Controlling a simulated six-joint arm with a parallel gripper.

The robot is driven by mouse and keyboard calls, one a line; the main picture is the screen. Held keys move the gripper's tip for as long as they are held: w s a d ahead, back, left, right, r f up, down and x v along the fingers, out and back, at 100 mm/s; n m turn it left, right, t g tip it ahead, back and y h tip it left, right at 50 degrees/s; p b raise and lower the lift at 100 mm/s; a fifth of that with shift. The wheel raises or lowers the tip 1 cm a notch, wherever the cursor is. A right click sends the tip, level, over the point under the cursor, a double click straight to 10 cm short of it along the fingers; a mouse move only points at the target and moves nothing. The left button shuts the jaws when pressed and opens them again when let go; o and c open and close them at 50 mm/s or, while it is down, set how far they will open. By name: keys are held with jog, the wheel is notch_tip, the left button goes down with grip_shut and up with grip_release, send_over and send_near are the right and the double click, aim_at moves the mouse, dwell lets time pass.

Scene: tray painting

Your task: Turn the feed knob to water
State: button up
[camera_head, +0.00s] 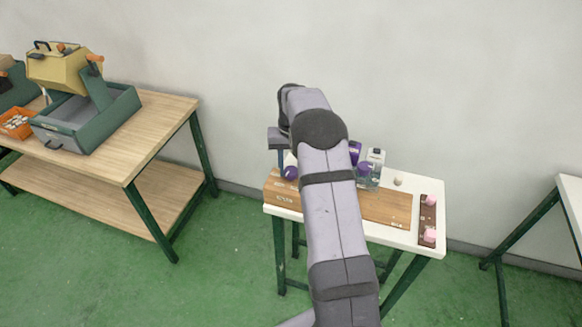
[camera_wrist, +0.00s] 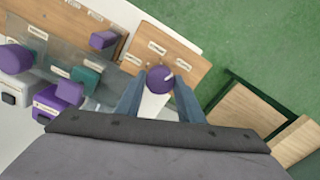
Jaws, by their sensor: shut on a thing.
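The feed knob (camera_wrist: 160,79) is a round purple knob with a small white pointer mark. It sits on a brown wooden panel (camera_wrist: 187,75) with small pale labels around it, too small to read. In the wrist view my gripper (camera_wrist: 158,92) has one finger on each side of the knob and is shut on it. In the head view the purple knob (camera_head: 290,173) shows at the left end of the wooden panel (camera_head: 390,207), just under my gripper (camera_head: 279,150). My arm hides the middle of the panel.
Purple parts (camera_wrist: 62,96), a teal block (camera_wrist: 87,78) and another purple knob (camera_wrist: 14,58) stand left of the gripper in the wrist view. Pink pieces (camera_head: 430,236) lie at the white table's right end. A wooden workbench (camera_head: 150,140) stands apart at left.

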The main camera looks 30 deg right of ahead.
jog(key=m, duration=1.3)
jog(key=shift+m, duration=0.3)
dwell(0.3)
jog(key=o, duration=1.1)
jog(key=shift+c, duration=0.2)
jog(key=shift+r+b, duration=1.25)
jog(key=shift+r, duration=2.5)
